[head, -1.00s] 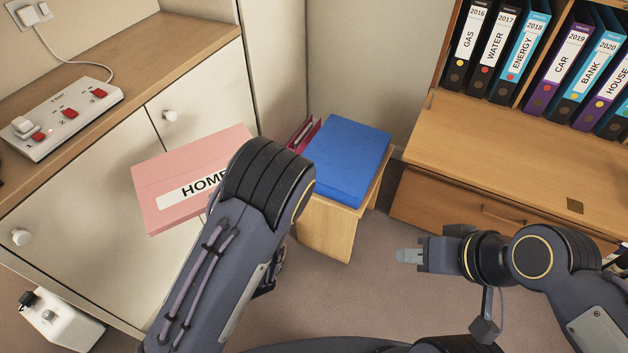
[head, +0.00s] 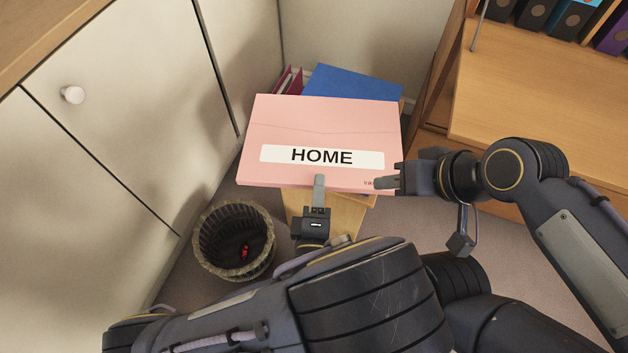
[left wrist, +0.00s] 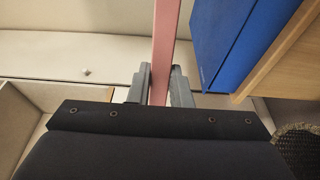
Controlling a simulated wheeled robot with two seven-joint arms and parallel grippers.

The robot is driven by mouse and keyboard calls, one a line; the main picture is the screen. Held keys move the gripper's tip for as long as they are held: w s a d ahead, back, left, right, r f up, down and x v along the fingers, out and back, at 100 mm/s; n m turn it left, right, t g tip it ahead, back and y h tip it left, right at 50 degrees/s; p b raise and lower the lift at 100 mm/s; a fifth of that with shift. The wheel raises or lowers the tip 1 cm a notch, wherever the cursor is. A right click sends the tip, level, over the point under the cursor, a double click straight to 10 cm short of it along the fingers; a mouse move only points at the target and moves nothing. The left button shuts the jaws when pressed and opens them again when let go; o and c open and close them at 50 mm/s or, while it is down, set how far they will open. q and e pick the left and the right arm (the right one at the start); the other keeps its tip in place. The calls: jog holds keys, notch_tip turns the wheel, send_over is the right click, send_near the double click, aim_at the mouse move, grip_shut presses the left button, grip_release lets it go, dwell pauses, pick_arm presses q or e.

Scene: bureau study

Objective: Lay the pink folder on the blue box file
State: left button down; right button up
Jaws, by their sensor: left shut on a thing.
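The pink folder (head: 318,128), labelled HOME, is held up in front of the small wooden stand (head: 340,212) in the head view. My left gripper (head: 319,182) is shut on its near edge. In the left wrist view the folder (left wrist: 165,40) shows edge-on between the two fingers (left wrist: 158,85). The blue box file (head: 350,82) lies on the stand, partly hidden behind the folder; it also shows in the left wrist view (left wrist: 228,40), apart from the folder. My right gripper (head: 385,183) is by the folder's lower right corner; its jaw gap and any contact are unclear.
A dark red file (head: 288,80) stands beside the blue box file. A wicker waste basket (head: 235,240) is on the floor at left. A white cupboard (head: 110,120) borders the left, and a wooden bureau (head: 540,110) with binders the right.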

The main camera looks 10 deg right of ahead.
aim_at(334, 160)
pick_arm(q)
jog(key=shift+w+d+f+b, duration=0.5)
jog(key=shift+w+d, duration=0.4)
jog(key=shift+w, duration=0.45)
jog(key=shift+w+d+f+b, duration=0.35)
jog(key=shift+w+d+b, duration=0.4)
jog(key=shift+w, duration=0.55)
jog(key=shift+w+d+f+b, duration=0.45)
jog(key=shift+w+d, duration=0.55)
jog(key=shift+w, duration=0.35)
jog(key=shift+w+d+f+b, duration=0.1)
jog(key=shift+f+b, duration=0.3)
jog(key=shift+f, duration=0.05)
notch_tip(334, 160, down, 6)
jog(key=b, duration=0.5)
jog(key=shift+f, duration=0.2)
jog(key=c, duration=1.3)
grip_release()
jog(key=shift+f+b, duration=0.15)
jog(key=shift+b, duration=0.15)
jog(key=shift+f, duration=0.1)
